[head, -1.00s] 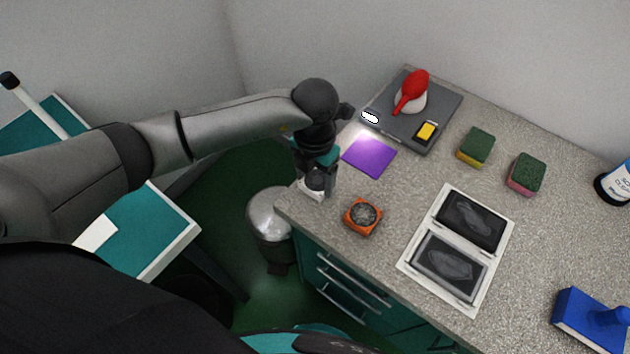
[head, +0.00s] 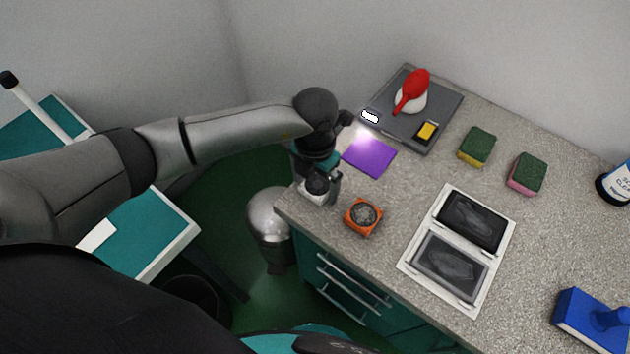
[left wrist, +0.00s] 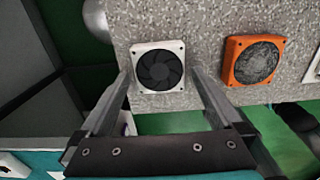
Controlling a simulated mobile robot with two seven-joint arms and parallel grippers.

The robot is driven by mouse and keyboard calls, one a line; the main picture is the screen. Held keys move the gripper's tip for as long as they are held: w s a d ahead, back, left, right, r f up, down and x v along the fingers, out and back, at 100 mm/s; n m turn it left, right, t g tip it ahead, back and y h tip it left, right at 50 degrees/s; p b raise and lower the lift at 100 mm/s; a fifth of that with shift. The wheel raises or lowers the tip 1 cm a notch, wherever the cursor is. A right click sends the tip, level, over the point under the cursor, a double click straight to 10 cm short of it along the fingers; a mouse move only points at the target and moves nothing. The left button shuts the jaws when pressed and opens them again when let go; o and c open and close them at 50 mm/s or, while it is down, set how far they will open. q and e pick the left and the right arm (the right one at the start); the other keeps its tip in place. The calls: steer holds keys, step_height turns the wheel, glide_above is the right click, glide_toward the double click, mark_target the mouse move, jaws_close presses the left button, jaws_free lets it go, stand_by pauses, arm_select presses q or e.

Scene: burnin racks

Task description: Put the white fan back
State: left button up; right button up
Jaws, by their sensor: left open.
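The white fan (head: 308,195) has a square white frame and a dark round rotor. It lies at the counter's near left corner, partly covered by my left gripper in the head view. My left gripper (head: 319,187) is open directly above it. In the left wrist view, the white fan (left wrist: 159,67) sits between and just beyond the two spread fingertips of my left gripper (left wrist: 161,76). I cannot tell whether the fingers touch its sides. My right gripper is not in view.
An orange fan (head: 363,217) lies close to the right of the white one. A white frame with two dark panels (head: 406,264) lies further right. A purple square (head: 370,157), sponges (head: 477,147) and a grey board (head: 448,104) are behind. The counter's edge is close.

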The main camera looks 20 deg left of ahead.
mark_target(316, 188)
arm_select(q)
steer(key=shift+r, duration=0.15)
step_height(316, 188, up, 12)
steer(key=shift+p, duration=0.3)
stand_by(0.4)
